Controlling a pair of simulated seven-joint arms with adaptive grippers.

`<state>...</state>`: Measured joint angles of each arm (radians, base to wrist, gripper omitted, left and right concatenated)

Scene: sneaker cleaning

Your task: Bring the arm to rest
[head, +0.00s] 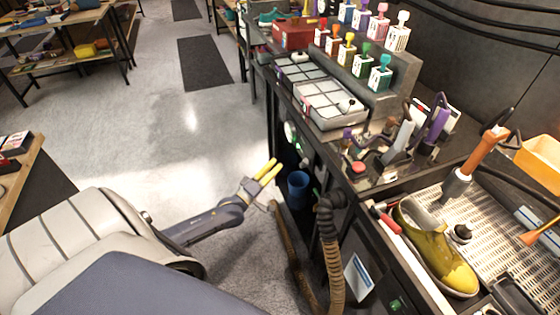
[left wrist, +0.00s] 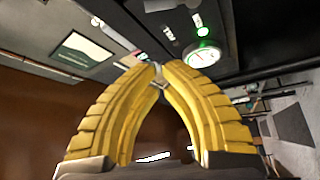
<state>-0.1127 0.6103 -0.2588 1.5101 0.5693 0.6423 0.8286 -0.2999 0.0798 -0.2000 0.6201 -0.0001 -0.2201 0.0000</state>
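My left gripper (head: 267,170) has two yellow fingers. In the head view it is low beside the front of the workbench, over the floor, with a narrow gap between its fingers. My right gripper is not in view. An olive-yellow sneaker (head: 437,252) lies at the edge of the perforated tray (head: 493,205), well to the right of my left gripper.
A blue cup-like bin (head: 298,185) and a ribbed hose (head: 329,250) are close to the right of my left gripper. The bench (head: 350,180) holds bottles, boxes and brushes. An orange-handled tool (head: 486,152) stands over the tray. Open floor (head: 190,135) lies to the left.

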